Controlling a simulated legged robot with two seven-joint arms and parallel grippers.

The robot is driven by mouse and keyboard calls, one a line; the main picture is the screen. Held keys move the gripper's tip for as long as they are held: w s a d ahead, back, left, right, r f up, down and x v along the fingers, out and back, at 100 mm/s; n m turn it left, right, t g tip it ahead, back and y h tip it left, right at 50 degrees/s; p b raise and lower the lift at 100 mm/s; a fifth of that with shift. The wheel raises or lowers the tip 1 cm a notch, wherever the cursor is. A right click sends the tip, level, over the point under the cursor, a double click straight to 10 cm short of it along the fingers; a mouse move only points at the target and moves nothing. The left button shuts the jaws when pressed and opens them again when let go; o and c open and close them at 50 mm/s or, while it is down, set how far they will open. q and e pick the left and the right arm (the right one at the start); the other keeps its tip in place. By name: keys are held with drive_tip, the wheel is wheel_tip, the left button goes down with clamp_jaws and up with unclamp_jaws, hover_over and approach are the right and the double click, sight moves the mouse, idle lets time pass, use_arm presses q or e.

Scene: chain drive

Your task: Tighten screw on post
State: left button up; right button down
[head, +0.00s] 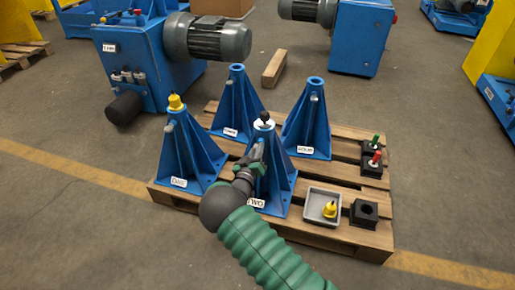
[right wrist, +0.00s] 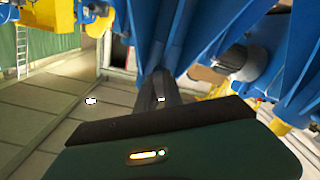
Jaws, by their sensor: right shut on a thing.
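Four blue ribbed posts stand on a wooden pallet. The front post (head: 273,183), labelled TWO, has a white and black piece (head: 264,120) on top. My right gripper (head: 255,163) is at the upper left side of this post, shut on a small part there that looks like its screw; the fingers largely hide it. In the right wrist view the dark fingers (right wrist: 160,88) reach up among blue ribs, with a grey-blue cylinder (right wrist: 236,62) to their right. The left post (head: 186,150) has a yellow cap (head: 175,102). My left gripper is not in view.
The pallet (head: 335,236) also bears the back posts (head: 237,105) (head: 308,122), a grey tray (head: 311,207) with a yellow piece, and black blocks (head: 364,213) at the right. A blue machine with a grey motor (head: 207,38) stands behind. A wooden beam (head: 274,69) lies on the floor.

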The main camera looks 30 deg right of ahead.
drive_tip(key=m, duration=0.6)
drive_tip(key=shift+s+f+m+p, duration=0.1)
drive_tip(key=shift+f+m+p, duration=0.2)
drive_tip(key=shift+p, duration=0.05)
drive_tip(key=m, duration=0.6)
drive_tip(key=shift+a+f, duration=0.1)
drive_tip(key=m, duration=0.5)
drive_tip(key=shift+m, duration=0.3)
drive_tip(key=m, duration=0.5)
drive_tip(key=shift+m, duration=0.3)
drive_tip(key=c, duration=1.6)
unclamp_jaws()
drive_tip(key=shift+o, duration=0.6)
drive_tip(key=shift+r, duration=0.2)
